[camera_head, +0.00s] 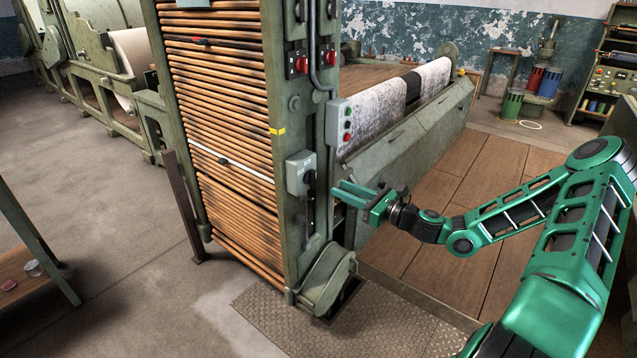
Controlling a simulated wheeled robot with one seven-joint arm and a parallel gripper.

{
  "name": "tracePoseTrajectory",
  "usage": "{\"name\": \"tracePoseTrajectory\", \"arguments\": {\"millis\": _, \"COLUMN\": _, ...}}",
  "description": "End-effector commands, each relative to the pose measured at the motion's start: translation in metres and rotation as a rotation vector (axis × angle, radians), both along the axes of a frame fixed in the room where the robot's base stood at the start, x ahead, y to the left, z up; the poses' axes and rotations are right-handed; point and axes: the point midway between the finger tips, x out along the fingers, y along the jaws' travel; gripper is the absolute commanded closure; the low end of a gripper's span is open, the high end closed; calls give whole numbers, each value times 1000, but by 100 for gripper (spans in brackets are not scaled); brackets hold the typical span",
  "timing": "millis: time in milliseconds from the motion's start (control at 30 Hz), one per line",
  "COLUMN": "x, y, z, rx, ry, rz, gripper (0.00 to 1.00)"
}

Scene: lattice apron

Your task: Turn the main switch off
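The likely main switch is a grey box (298,172) with a black handle (310,184) on its right side. It is mounted on the green machine post, at about mid-height of the slatted end. I cannot read the handle's setting at this size. My gripper (338,188) is just to the right of the handle in the picture, pointing left towards the post. Its two green fingers look parted with nothing between them. I see no clear contact with the handle.
A grey button box (339,124) with red and green buttons sits above my gripper. Two red switches (300,65) (329,57) are higher on the machine. A long green trough (410,130) lies behind my gripper. A metal floor plate (280,315) and open wooden flooring (480,190) are nearby.

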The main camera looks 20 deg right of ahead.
Motion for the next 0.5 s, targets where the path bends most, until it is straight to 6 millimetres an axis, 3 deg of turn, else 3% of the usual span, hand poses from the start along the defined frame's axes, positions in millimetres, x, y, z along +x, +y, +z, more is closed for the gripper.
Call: {"name": "tracePoseTrajectory", "arguments": {"millis": 500, "x": 65, "y": 49, "z": 0, "rx": -3, "ry": -1, "rz": 3, "gripper": 71}}
